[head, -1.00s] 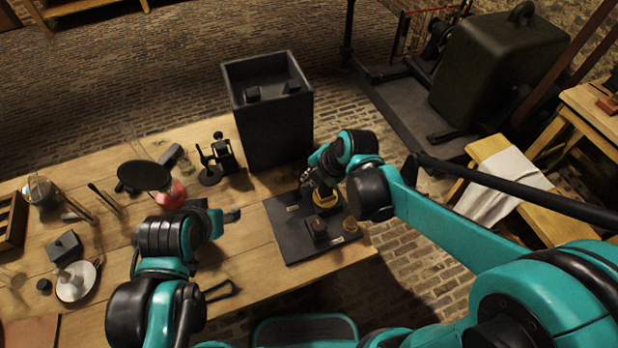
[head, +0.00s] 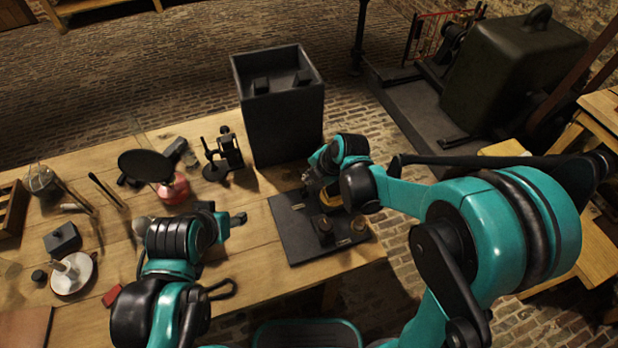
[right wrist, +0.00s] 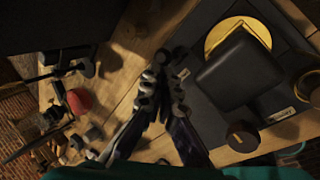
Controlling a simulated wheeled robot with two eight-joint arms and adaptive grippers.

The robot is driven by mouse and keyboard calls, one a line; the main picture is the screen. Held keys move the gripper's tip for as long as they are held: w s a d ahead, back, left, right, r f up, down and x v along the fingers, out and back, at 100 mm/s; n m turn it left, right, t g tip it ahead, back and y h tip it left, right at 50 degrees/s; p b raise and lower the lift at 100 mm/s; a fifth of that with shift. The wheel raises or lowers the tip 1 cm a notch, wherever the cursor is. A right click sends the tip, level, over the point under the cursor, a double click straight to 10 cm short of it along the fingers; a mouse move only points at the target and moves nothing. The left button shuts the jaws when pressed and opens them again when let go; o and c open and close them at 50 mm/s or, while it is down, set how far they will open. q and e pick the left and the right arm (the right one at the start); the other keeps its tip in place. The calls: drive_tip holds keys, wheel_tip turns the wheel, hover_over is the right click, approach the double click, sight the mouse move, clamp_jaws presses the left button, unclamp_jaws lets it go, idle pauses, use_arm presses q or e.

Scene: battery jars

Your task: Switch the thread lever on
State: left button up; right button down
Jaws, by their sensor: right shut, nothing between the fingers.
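A dark board (head: 290,235) with small pale labels lies at the right end of the wooden table. It carries small dark and brass fittings; I cannot tell which one is the thread lever. In the right wrist view the board shows a black block (right wrist: 240,76) over a brass disc (right wrist: 216,38) and a dark round knob (right wrist: 242,136). My right gripper (head: 308,182) is over the board's far part, shut and empty; its fingers (right wrist: 165,72) show beside the block. My left gripper (head: 238,219) hangs left of the board, its fingers too small to read.
A tall dark open box (head: 285,120) stands just behind the board. A small black apparatus (head: 222,155) and a black disc (head: 145,165) over a red vessel stand to the left. A white dish (head: 75,278) lies far left. Bare wood shows in front of the board.

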drive_tip(key=shift+w+d+f+b, duration=0.25)
drive_tip(key=shift+d, duration=0.3)
drive_tip(key=shift+w+d+f+b, duration=0.2)
drive_tip(key=shift+w+d+f, duration=0.05)
drive_tip(key=shift+d, duration=0.25)
drive_tip(key=shift+a, duration=0.15)
